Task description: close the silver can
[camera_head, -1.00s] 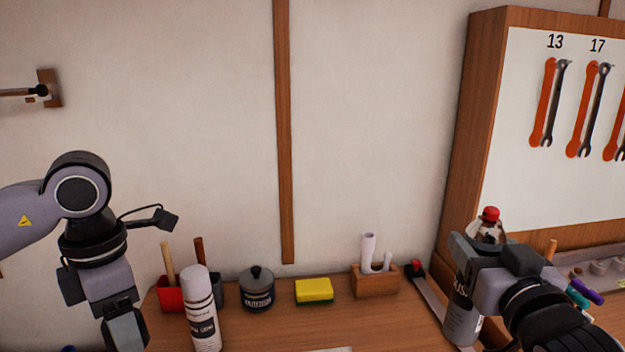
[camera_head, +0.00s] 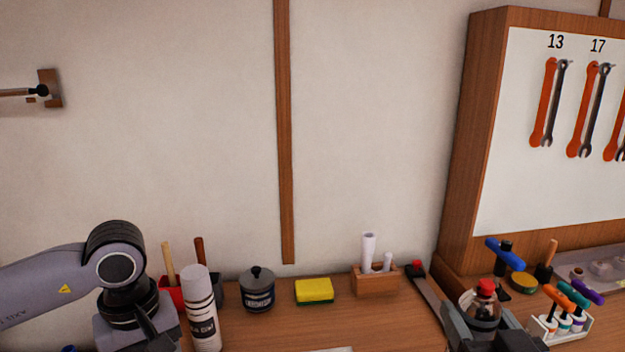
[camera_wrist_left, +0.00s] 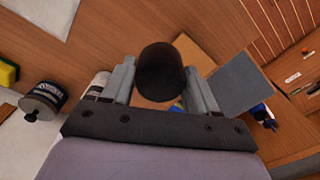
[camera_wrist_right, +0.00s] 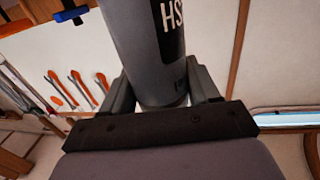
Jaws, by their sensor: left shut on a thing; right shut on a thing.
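The silver can (camera_head: 479,318) shows its grey domed top and red nozzle (camera_head: 486,288) at the bottom right of the head view, with no cap on it. My right gripper (camera_head: 482,338) is shut around its body. In the right wrist view the grey can (camera_wrist_right: 140,55) stands between both fingers. My left gripper (camera_wrist_left: 158,85) is shut on a dark round cap (camera_wrist_left: 162,65) in the left wrist view. In the head view the left arm is at the bottom left; its fingertips and the cap are not clearly visible there. Cap and can are well apart.
A white can (camera_head: 201,320) stands beside the left arm, near a red holder (camera_head: 170,290). A dark pot (camera_head: 257,290), a yellow sponge (camera_head: 314,290) and a wooden holder (camera_head: 376,282) line the bench's back. Tools in a white rack (camera_head: 565,325) stand right of my right gripper.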

